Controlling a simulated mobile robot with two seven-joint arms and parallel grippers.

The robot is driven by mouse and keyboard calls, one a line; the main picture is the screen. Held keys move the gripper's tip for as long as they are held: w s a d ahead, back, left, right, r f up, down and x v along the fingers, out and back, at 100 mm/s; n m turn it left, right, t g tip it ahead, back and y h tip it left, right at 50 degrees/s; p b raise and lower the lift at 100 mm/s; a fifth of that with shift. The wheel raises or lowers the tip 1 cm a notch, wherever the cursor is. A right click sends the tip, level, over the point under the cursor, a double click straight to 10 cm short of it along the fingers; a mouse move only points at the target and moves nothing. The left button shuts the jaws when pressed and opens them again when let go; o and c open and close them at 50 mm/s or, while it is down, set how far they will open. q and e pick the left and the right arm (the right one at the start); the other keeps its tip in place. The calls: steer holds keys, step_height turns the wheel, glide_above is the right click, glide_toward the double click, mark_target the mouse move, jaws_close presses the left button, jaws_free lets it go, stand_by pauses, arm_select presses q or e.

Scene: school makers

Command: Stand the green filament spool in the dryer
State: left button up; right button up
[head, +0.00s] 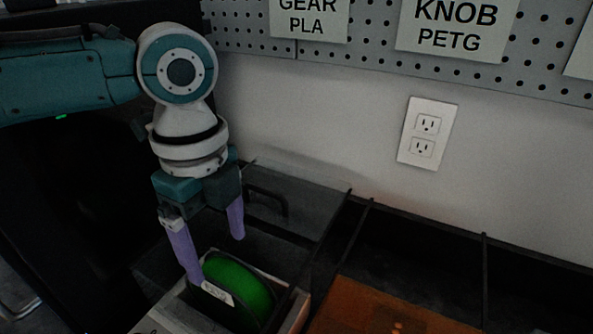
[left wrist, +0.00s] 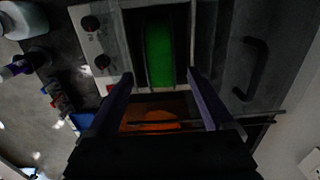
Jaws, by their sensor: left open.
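The green spool (head: 240,285) stands upright on its edge inside the open dryer (head: 160,320), with a pale label on its dark flange. In the left wrist view the green spool (left wrist: 158,55) lies between the dryer's side walls, beside the front panel with two dark knobs (left wrist: 95,42). My right gripper is not in view.
A dark see-through lid with a handle (head: 268,198) stands raised behind the dryer. An orange surface (head: 385,308) lies within a dark frame to the right. A pegboard (head: 370,40) and an outlet (head: 427,133) are on the back wall. Bottles (left wrist: 22,20) stand at the left.

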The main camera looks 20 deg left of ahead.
arm_select(q)
step_height(320, 180, up, 4)
steer(key=p, duration=0.3)
steer(key=s+d+f+n+t+h, duration=0.1)
steer(key=s+d+n+t+h, duration=0.3)
steer(key=s+d, duration=0.6)
steer(key=s+a+r+n+y, duration=0.2)
steer(key=s+a+n, duration=0.4)
steer(key=n, duration=0.7)
steer(key=shift+a+r+y, duration=0.25)
steer(key=shift+a+y, duration=0.2)
steer(key=shift+y, duration=0.45)
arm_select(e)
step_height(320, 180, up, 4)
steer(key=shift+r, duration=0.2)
